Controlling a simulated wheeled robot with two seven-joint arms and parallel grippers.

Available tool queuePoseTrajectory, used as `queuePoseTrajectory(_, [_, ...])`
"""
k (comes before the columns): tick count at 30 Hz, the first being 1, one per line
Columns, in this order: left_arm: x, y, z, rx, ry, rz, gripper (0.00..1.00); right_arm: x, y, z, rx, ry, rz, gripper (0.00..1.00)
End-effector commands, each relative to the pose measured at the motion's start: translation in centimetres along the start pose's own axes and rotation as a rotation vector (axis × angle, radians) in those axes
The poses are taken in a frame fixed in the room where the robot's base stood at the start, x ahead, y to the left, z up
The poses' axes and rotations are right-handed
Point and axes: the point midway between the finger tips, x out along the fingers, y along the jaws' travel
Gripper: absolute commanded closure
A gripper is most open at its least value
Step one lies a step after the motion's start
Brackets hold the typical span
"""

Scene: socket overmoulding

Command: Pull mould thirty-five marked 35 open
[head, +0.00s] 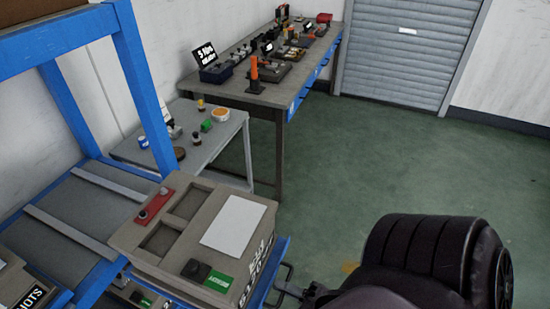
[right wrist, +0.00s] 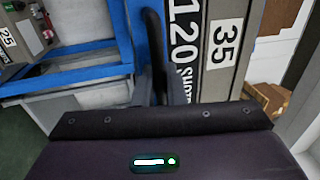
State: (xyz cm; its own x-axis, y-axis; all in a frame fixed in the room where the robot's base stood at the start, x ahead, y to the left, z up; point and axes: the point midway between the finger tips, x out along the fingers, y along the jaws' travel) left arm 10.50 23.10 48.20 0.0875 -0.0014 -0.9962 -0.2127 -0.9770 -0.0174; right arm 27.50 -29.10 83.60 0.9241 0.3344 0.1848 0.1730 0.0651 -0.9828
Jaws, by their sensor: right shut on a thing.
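Mould thirty-five (head: 150,262) is a grey-beige box with a white panel, a red strip and a green label on top. It sits on a blue tray at the rack's front. In the right wrist view its front face (right wrist: 220,80) shows a white "35" plate and "120 SHOTS". My right gripper (head: 290,290) is at the tray's front right, shut on what looks like the handle (head: 283,273). My left gripper is not in view.
The blue rack (head: 145,85) stands at the left, with its post close behind the mould. Another mould marked 25 (right wrist: 8,38) shows in the right wrist view. A small grey table (head: 225,135) and a long workbench (head: 255,92) stand beyond. The green floor at right is clear.

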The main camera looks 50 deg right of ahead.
Motion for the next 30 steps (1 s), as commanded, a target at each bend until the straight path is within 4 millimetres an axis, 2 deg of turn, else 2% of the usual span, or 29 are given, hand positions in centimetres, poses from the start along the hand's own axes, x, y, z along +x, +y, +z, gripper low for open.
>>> queuePoseTrajectory(10, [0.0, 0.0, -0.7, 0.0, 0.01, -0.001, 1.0, -0.1, 0.1, 0.1, 0.003, -0.002, 0.002, 1.0])
queuePoseTrajectory(11, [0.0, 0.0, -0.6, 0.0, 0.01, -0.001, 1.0, -0.1, 0.1, 0.1, 0.003, -0.002, 0.002, 0.87])
queuePoseTrajectory(12, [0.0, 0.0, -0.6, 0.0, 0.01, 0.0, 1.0, -0.1, 0.1, 0.1, 0.003, -0.002, 0.002, 0.85])
queuePoseTrajectory(20, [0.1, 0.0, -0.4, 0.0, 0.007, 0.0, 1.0, -0.2, 0.1, 0.1, 0.002, -0.001, 0.002, 0.85])
queuePoseTrajectory(23, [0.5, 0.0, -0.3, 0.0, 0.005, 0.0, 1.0, -1.1, 0.2, 0.1, 0.001, -0.001, 0.003, 0.85])
queuePoseTrajectory(30, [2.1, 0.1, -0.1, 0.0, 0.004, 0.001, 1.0, -5.2, 0.5, 0.1, 0.002, -0.003, 0.006, 0.85])
